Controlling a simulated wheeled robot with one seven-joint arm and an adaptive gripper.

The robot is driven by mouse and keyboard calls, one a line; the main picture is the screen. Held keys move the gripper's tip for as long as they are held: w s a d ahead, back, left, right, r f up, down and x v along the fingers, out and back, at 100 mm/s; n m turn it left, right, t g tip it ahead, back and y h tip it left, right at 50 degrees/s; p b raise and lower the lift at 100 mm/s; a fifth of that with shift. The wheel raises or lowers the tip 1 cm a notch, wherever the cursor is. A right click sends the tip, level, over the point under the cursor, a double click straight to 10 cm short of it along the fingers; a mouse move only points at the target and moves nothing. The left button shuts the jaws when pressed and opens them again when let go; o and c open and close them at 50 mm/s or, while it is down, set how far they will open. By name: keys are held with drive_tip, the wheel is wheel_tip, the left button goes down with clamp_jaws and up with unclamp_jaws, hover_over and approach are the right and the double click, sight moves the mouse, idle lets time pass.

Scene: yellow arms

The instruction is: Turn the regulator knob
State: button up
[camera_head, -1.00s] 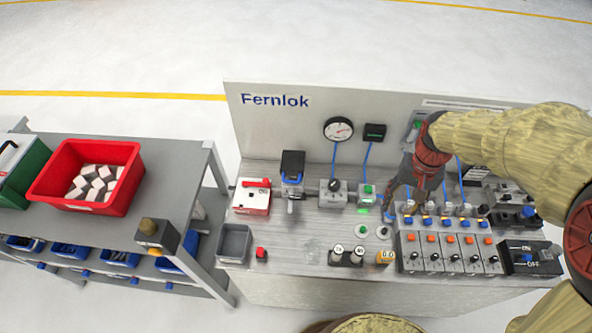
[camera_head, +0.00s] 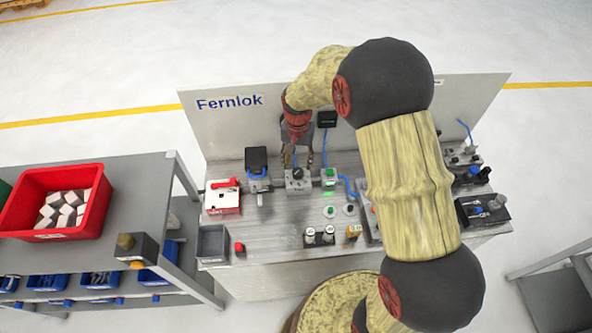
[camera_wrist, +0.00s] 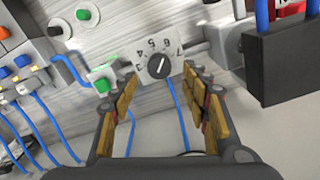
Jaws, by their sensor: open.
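The regulator is a small grey block with a black round knob (camera_wrist: 159,67) on a white face with printed numbers, among them 3 to 7. A white pointer line shows on the knob. In the head view the regulator block (camera_head: 298,181) stands on the bench near its back panel. My gripper (camera_head: 297,160) is above the regulator, pointing down. In the wrist view my gripper (camera_wrist: 160,82) is open, one finger towards each side of the knob, with nothing between the pads. Whether the fingertips are at knob height I cannot tell.
A black-topped unit (camera_head: 257,160) stands close left of the regulator. A block with a green button (camera_head: 329,177) is close right, with a blue hose. A red-and-white box (camera_head: 222,197) is further left. My arm covers the bench's right part.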

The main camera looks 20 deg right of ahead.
sight(298, 171)
wheel_tip(298, 171, down, 5)
drive_tip(key=shift+f, duration=0.1)
drive_tip(key=c, duration=0.3)
drive_tip(key=c, duration=0.8)
drive_tip(key=shift+c, duration=0.2)
drive_tip(key=shift+n, duration=0.8)
drive_tip(key=o, duration=1.1)
